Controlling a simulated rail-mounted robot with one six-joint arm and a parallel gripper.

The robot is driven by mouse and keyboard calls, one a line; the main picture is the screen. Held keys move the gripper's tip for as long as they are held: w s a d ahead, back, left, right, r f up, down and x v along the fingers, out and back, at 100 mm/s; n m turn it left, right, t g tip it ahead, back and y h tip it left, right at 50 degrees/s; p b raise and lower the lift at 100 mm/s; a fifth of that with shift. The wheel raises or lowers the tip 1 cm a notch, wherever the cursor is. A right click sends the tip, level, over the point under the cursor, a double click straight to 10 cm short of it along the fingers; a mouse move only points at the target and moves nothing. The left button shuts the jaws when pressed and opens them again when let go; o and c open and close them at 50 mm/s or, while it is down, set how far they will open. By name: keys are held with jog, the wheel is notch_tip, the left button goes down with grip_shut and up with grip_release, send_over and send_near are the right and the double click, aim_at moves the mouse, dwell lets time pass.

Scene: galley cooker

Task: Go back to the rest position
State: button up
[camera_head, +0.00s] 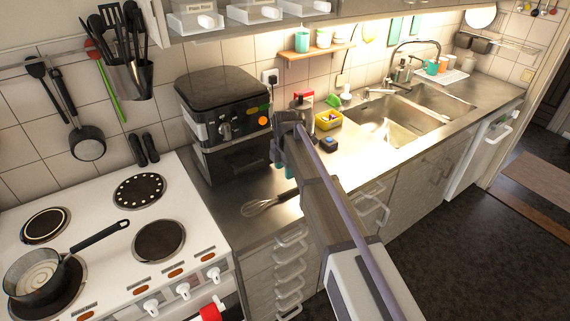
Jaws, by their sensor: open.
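My arm reaches up from the bottom right of the head view over the steel counter (228,205). My gripper (279,160) is at its far end, just right of the black and silver countertop appliance (226,122). The gripper is small and dark here, and it is open. I see nothing held in it. A wire whisk (262,206) lies on the counter below the gripper. My arm hides part of the counter and of the drawer fronts behind it.
A white cooker (97,216) with a pan (37,277) on a front burner stands at left. A yellow caddy (328,120) and a small dark-blue item (330,143) sit right of the gripper. The sink (389,128) is beyond. The dark floor (470,240) at right is clear.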

jog(key=shift+f, duration=0.15)
jog(key=s+d+m, duration=0.8)
jog(key=s+m, duration=0.4)
jog(key=s, duration=0.2)
jog(key=s+d+m, duration=0.8)
jog(key=s+m, duration=0.4)
jog(key=s, duration=0.2)
jog(key=shift+d+m, duration=0.15)
jog(key=shift+m, duration=0.15)
